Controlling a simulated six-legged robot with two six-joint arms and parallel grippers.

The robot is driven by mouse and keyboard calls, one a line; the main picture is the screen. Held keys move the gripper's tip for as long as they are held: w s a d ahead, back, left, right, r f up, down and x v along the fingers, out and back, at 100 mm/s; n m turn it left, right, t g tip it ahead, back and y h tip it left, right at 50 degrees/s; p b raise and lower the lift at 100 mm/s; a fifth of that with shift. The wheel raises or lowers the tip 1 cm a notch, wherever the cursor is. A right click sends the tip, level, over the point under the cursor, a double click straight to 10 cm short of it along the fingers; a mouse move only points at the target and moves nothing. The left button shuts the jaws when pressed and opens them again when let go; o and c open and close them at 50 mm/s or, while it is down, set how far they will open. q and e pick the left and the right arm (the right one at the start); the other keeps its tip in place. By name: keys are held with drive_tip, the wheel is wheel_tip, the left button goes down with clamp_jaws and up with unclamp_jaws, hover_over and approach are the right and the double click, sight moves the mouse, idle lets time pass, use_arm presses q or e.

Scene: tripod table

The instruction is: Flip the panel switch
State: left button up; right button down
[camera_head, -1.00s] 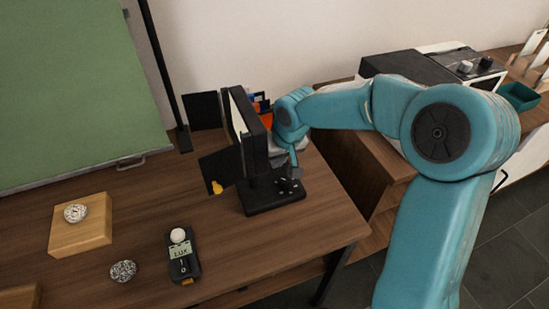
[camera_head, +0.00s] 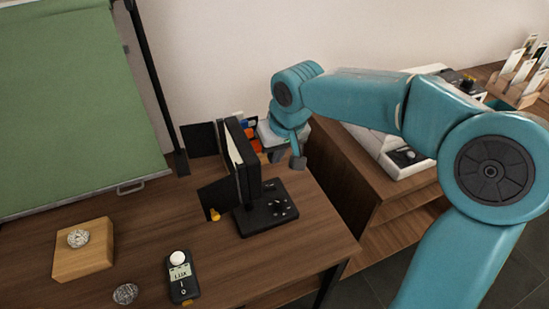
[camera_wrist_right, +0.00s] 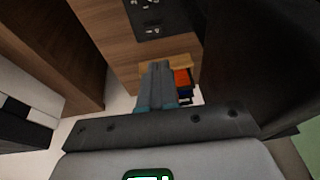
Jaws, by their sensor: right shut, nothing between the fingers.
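The black light panel (camera_head: 245,165) stands upright on its flat black base (camera_head: 265,209) near the table's right end. Small knobs and a switch sit on the base's top, too small to read their position. My right gripper (camera_head: 275,157) is above and behind the base, to the right of the panel, apart from the controls and partly hidden by my wrist. In the right wrist view its grey fingers (camera_wrist_right: 158,68) are shut with nothing between them. The base with its controls (camera_wrist_right: 152,14) shows beyond the fingertips at the top. My left gripper is out of view.
A light meter (camera_head: 181,276), a wooden block (camera_head: 84,252) and round patterned pieces lie on the table's left part. A black stand pole (camera_head: 160,90) and green board (camera_head: 70,110) rise behind. Coloured items (camera_head: 250,140) stand behind the panel. A wooden shelf unit (camera_head: 350,195) is at right.

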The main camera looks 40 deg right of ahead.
drive_tip(key=shift+w+f, duration=0.1)
drive_tip(key=shift+w, duration=0.05)
drive_tip(key=b, duration=0.2)
approach(266, 185)
drive_tip(key=x, duration=0.6)
idle(0.6)
